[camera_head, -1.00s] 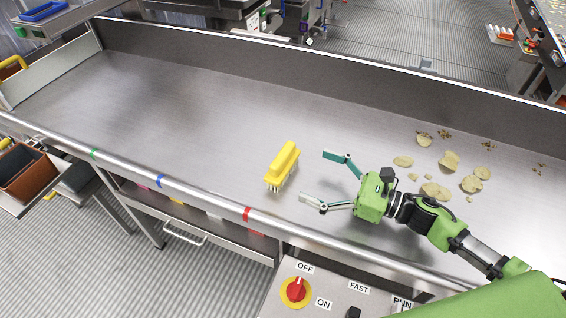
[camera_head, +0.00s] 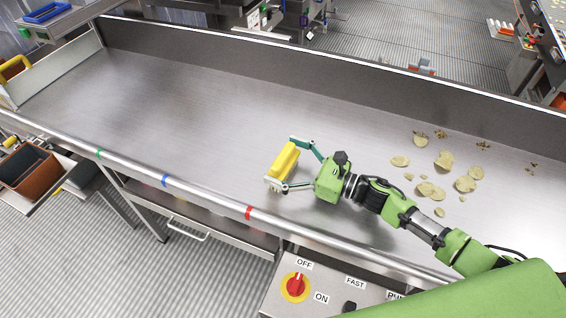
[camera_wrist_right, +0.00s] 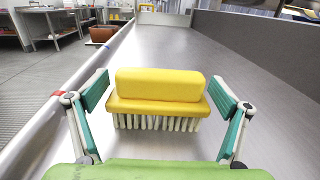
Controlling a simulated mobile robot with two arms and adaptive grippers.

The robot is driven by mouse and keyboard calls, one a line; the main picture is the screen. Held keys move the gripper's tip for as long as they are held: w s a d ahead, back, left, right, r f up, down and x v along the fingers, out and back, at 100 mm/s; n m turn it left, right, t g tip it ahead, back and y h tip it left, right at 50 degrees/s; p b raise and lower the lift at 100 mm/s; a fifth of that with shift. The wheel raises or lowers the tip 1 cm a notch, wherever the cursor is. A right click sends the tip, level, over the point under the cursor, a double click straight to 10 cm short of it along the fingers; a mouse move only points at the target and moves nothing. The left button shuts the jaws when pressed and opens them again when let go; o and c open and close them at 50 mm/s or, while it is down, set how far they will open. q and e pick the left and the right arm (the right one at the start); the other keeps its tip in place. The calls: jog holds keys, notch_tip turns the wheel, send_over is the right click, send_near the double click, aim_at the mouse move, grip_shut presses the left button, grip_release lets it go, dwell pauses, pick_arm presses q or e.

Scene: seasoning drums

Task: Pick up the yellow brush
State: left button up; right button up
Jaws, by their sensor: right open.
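The yellow brush (camera_head: 284,161) rests bristles down on the metal conveyor tray (camera_head: 190,110), near its front rim. My right gripper (camera_head: 282,164) is open, with one finger past each end of the brush. In the right wrist view the brush (camera_wrist_right: 160,92) sits ahead, crosswise between the two teal finger pads of the gripper (camera_wrist_right: 160,103), with white bristles below. A small gap shows between each pad and the brush. My left gripper is not in view.
Several chips (camera_head: 444,160) and crumbs lie on the tray right of my gripper. A control box with a red knob (camera_head: 295,285) stands below the front rim. A raised wall (camera_head: 330,75) runs along the back. The tray's left part is clear.

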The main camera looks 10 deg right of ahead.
jog(key=c, duration=1.2)
jog(key=shift+c, duration=0.2)
